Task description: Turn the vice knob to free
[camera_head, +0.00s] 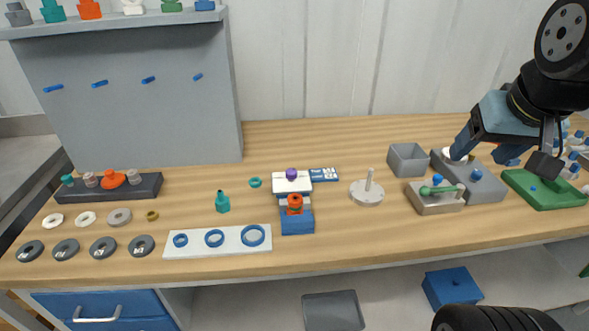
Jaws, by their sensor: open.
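In the head view, a small fixture that looks like the vice stands mid-table. It has a blue block (297,224) in front and a white block (291,185) behind. A purple knob (291,174) sits on top of the white block. An orange-red ringed part (295,203) stands upright between the blocks. Which way the knob is turned is too small to tell. My gripper (505,152) is at the right, open, well away from the fixture. It hangs above a grey block (485,189) with a blue knob and hides part of it.
A green tray (548,195) is far right.

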